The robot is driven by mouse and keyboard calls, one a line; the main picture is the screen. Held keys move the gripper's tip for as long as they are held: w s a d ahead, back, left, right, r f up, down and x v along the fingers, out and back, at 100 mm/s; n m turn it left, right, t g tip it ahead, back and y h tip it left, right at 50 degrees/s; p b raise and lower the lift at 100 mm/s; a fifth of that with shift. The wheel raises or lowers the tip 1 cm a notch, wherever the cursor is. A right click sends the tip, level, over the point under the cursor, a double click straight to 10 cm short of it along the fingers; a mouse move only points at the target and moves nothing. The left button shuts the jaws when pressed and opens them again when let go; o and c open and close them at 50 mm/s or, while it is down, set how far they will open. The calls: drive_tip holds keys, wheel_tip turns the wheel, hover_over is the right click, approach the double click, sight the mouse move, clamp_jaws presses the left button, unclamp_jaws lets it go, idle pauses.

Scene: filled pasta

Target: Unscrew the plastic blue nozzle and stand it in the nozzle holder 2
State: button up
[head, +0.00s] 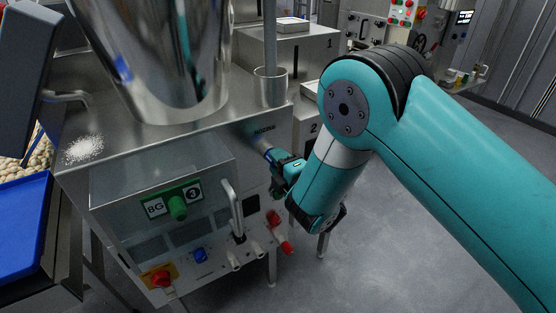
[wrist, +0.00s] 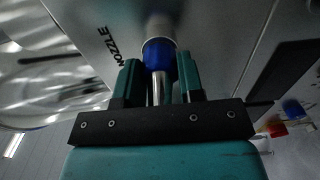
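The blue nozzle (wrist: 160,62) sits at the end of a metal outlet marked NOZZLE on the machine's side. A thin metal tube shows below its blue part in the wrist view. In the head view the outlet end (head: 264,146) is small, and my gripper (head: 277,162) is right at it. My gripper's fingers (wrist: 160,77) stand on both sides of the nozzle in the wrist view. I cannot tell whether they press on it or only surround it. A stand marked 2 (head: 313,127) is behind my gripper, partly hidden by my arm.
A steel machine (head: 125,190) with a hopper (head: 160,60) fills the left. A stand marked 1 (head: 300,60) is farther back. Floor (head: 400,200) is clear at the right.

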drive_tip(key=c, duration=0.4)
drive_tip(key=n, duration=0.5)
drive_tip(key=shift+c, duration=0.2)
drive_tip(key=n+p, duration=0.1)
drive_tip(key=n, duration=0.4)
drive_tip(key=shift+r+p, duration=0.1)
drive_tip(key=shift+p, duration=0.3)
drive_tip(key=shift+n, duration=0.7)
drive_tip(key=n+p, duration=0.2)
drive_tip(key=n, duration=0.1)
drive_tip(key=n+p, duration=0.1)
drive_tip(key=shift+s+r+n, duration=0.1)
drive_tip(key=shift+r+n, duration=0.15)
drive_tip(key=shift+n, duration=0.05)
drive_tip(key=n+p, duration=0.2)
drive_tip(key=shift+n, duration=0.3)
drive_tip(key=n, duration=0.4)
drive_tip(key=shift+f+p, duration=0.35)
drive_tip(key=shift+d, duration=0.1)
